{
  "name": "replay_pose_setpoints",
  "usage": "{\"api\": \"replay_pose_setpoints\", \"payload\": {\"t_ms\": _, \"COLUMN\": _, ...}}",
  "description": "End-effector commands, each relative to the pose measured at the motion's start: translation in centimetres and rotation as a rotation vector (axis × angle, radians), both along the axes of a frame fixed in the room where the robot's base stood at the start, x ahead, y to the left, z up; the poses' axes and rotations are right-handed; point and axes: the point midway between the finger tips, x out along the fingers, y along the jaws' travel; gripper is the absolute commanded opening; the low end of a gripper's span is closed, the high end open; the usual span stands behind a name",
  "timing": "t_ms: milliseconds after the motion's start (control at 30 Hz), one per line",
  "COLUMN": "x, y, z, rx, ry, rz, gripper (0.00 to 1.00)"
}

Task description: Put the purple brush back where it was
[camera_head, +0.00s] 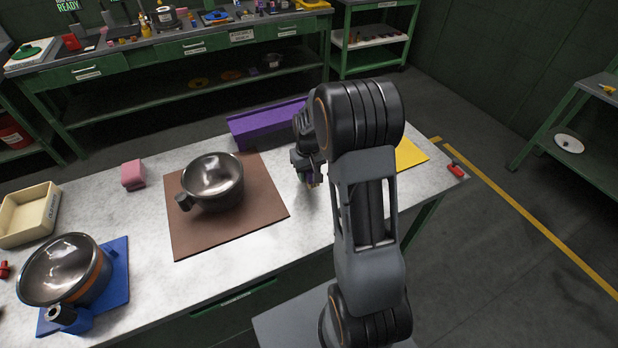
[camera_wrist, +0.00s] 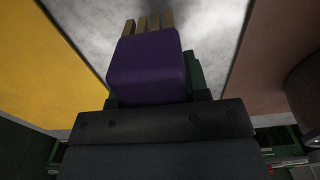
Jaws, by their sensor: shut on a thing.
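The purple brush (camera_wrist: 148,68) fills the middle of the wrist view, with its several tan bristle tufts (camera_wrist: 147,27) pointing away from the camera. My gripper (camera_head: 311,180) is shut on it; a green part of it shows beside the brush in the wrist view (camera_wrist: 194,72). In the head view my gripper is over the grey worktop, between the brown mat and the yellow mat. My arm hides much of that spot, and the brush is barely visible there. I cannot tell whether the bristles touch the worktop. A purple open-topped box (camera_head: 262,124) stands at the worktop's back edge.
A metal pot (camera_head: 213,180) stands on the brown mat (camera_head: 228,237). The yellow mat (camera_head: 410,155) lies to the right, partly behind my arm. A pink block (camera_head: 133,175), a cream tray (camera_head: 28,216) and another pot (camera_head: 62,270) on a blue mat (camera_head: 118,285) are left.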

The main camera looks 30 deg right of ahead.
Motion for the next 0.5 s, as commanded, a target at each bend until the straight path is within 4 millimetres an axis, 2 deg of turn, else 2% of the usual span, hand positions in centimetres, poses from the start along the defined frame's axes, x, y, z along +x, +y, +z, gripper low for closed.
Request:
{"api": "replay_pose_setpoints", "payload": {"t_ms": 167, "x": 0.3, "y": -0.3, "z": -0.5, "rx": 0.0, "ry": -0.001, "rz": 0.0, "gripper": 0.02}}
{"api": "replay_pose_setpoints", "payload": {"t_ms": 400, "x": 0.5, "y": -0.5, "z": -3.4, "rx": 0.0, "ry": 0.002, "rz": 0.0, "gripper": 0.02}}
{"api": "replay_pose_setpoints", "payload": {"t_ms": 500, "x": 0.5, "y": -0.5, "z": -3.9, "rx": 0.0, "ry": -0.001, "rz": 0.0, "gripper": 0.02}}
